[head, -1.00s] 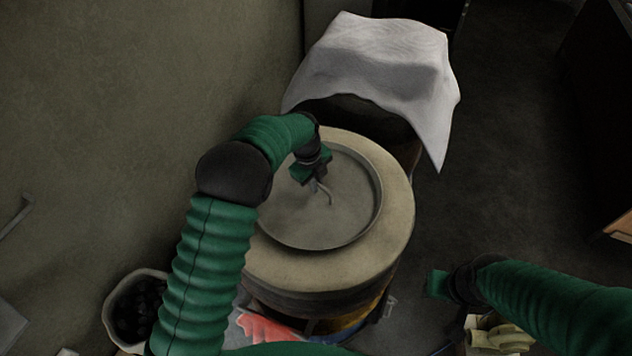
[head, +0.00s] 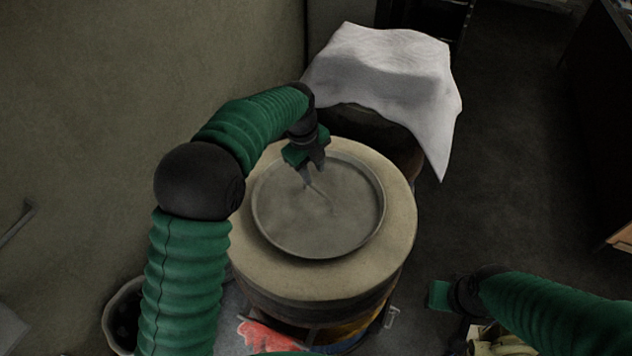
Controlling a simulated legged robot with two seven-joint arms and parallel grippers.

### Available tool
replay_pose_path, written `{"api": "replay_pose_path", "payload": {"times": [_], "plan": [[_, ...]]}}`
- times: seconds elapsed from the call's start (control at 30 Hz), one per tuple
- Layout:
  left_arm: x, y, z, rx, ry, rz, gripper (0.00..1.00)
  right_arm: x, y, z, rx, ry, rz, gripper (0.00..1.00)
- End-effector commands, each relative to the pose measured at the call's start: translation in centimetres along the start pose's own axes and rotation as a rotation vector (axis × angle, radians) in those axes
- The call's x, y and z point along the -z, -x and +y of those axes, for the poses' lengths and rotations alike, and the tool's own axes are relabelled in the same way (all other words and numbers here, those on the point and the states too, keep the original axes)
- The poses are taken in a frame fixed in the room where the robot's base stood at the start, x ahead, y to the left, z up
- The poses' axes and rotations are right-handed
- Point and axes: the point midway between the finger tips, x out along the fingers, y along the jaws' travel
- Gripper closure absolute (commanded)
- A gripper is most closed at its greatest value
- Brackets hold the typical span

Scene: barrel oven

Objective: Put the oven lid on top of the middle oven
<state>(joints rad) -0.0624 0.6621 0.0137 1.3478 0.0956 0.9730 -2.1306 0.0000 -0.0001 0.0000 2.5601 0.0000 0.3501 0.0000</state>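The oven lid (head: 345,225), a round grey disc with a raised rim and a thin handle at its centre, lies on the pale top of the middle oven (head: 398,235). It looks flat there, inside the oven's outer edge. My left gripper (head: 312,178) is above the lid, by the handle's upper-left end. Its fingers look apart, with nothing clearly between them; I cannot tell whether a finger touches the handle. My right gripper (head: 438,294) is low at the right, apart from the oven. Its fingers are hard to make out.
A white cloth (head: 385,65) covers another barrel behind the oven. A pale bin (head: 122,312) stands at lower left, partly behind my arm. A red-patterned item (head: 262,335) lies below the oven. The dark floor to the right is mostly clear.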

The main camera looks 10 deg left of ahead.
Motion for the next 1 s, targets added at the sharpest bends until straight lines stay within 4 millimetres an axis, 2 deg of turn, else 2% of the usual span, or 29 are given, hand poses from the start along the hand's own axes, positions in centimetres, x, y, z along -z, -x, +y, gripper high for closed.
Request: {"api": "replay_pose_path", "payload": {"times": [0.1, 0.23, 0.33, 0.37, 0.47, 0.6, 0.7, 0.8, 0.9, 1.0], "plan": [[0.0, 1.1, 0.0, 0.0, 0.001, 0.001, 0.68, 0.0, 0.0, 0.0, 0.0, 0.0, 0.0, 0.67], [0.1, 1.2, 0.2, -0.001, 0.017, 0.0, 0.68, 0.0, 0.0, 0.0, 0.0, 0.0, 0.0, 0.67], [0.4, 1.3, 1.8, -0.001, 0.17, -0.011, 0.68, 0.0, 0.0, 0.0, 0.0, 0.0, 0.0, 0.67], [0.6, 1.4, 2.6, 0.001, 0.254, -0.018, 0.68, 0.0, 0.0, 0.0, 0.0, 0.0, 0.0, 0.67], [1.7, 1.4, 6.9, 0.013, 0.643, -0.045, 0.68, 0.0, 0.0, 0.0, 0.0, 0.0, 0.0, 0.67], [4.3, 1.1, 14.5, 0.06, 1.28, -0.073, 0.68, 0.0, 0.0, 0.0, 0.0, 0.0, 0.0, 0.67], [6.4, 0.6, 19.5, 0.098, 1.677, -0.074, 0.68, 0.0, 0.0, 0.0, 0.0, 0.0, 0.0, 0.67], [8.1, 0.1, 23.2, 0.126, 1.958, -0.068, 0.68, 0.0, 0.0, 0.0, 0.0, 0.0, 0.0, 0.67], [9.1, -0.2, 25.1, 0.14, 2.105, -0.062, 0.68, 0.0, 0.0, 0.0, 0.0, 0.0, 0.0, 0.67], [9.3, -0.3, 25.5, 0.145, 2.145, -0.059, 0.68, 0.0, 0.0, 0.0, 0.0, 0.0, 0.0, 0.67]]}}
